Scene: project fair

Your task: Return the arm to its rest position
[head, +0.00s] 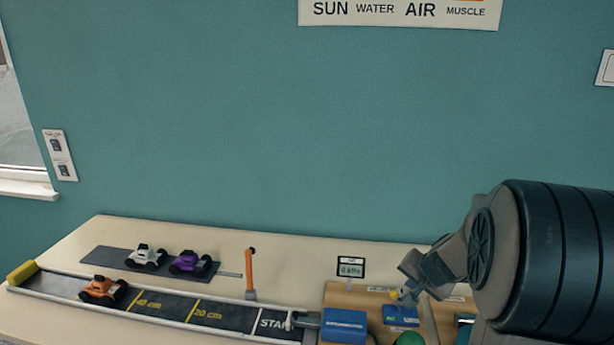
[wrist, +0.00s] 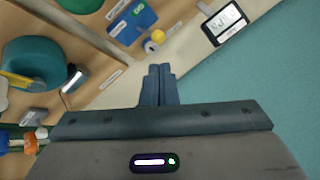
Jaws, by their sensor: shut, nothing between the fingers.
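My arm reaches in from the right in the head view, over the right end of the table (head: 60,248). My gripper (head: 404,299) points down and left near a blue block with a small yellow part by it. In the wrist view my gripper (wrist: 159,69) has its two fingers pressed together with nothing between them. The blue block (wrist: 131,22) and the round yellow-and-white piece (wrist: 155,43) lie beyond the fingertips there. In the head view the arm hides part of the table's right end.
A track (head: 225,318) holds an orange car (head: 102,290). White (head: 146,256) and purple (head: 190,262) cars stand on a grey strip behind. An orange post (head: 250,275) stands beside the track. A small display (head: 351,267) stands at the back. Air above the table's left is free.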

